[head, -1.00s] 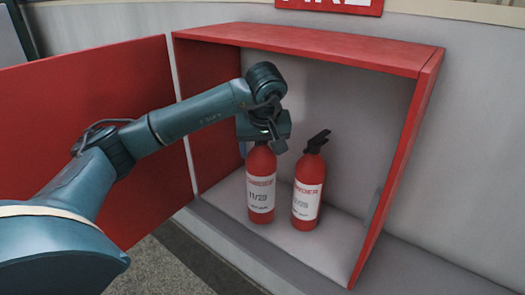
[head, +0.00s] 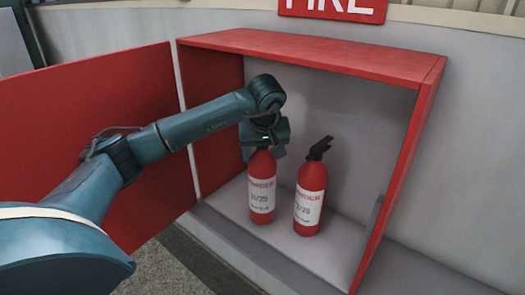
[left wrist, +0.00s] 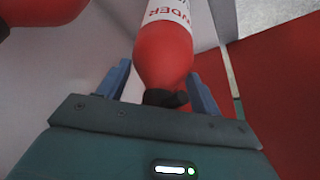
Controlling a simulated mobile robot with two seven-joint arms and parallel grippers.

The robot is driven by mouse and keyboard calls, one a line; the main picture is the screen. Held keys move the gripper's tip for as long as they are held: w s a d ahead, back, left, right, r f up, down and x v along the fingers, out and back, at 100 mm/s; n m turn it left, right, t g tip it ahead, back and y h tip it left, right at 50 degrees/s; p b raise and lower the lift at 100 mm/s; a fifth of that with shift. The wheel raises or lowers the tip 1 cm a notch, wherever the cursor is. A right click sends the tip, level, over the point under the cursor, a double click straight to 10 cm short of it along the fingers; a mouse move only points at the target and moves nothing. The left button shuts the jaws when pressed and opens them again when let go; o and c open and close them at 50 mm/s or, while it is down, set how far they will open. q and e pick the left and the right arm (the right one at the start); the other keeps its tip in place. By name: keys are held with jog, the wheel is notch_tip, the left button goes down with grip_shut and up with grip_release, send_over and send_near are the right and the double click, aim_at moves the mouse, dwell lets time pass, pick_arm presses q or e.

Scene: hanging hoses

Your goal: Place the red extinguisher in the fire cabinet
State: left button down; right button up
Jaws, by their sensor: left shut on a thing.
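Two red extinguishers with white labels are inside the open red fire cabinet (head: 310,47). My left gripper (head: 262,150) is over the top of the left extinguisher (head: 262,188) and shut on it. It is upright; I cannot tell if its base touches the cabinet floor. The other extinguisher (head: 310,192) stands just to its right, with a black handle and a small gap between them. In the left wrist view, the held extinguisher (left wrist: 163,55) lies between the two blue fingers, its dark top partly hidden by the gripper. My right gripper is not in view.
The cabinet's red door (head: 100,120) stands open on the left, behind my left arm. A red FIRE sign (head: 333,8) is on the wall above. Free floor remains in the cabinet right of the second extinguisher. Part of it shows in the left wrist view (left wrist: 40,10).

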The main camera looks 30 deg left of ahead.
pick_arm(q)
jog(key=shift+c, duration=1.4)
grip_release()
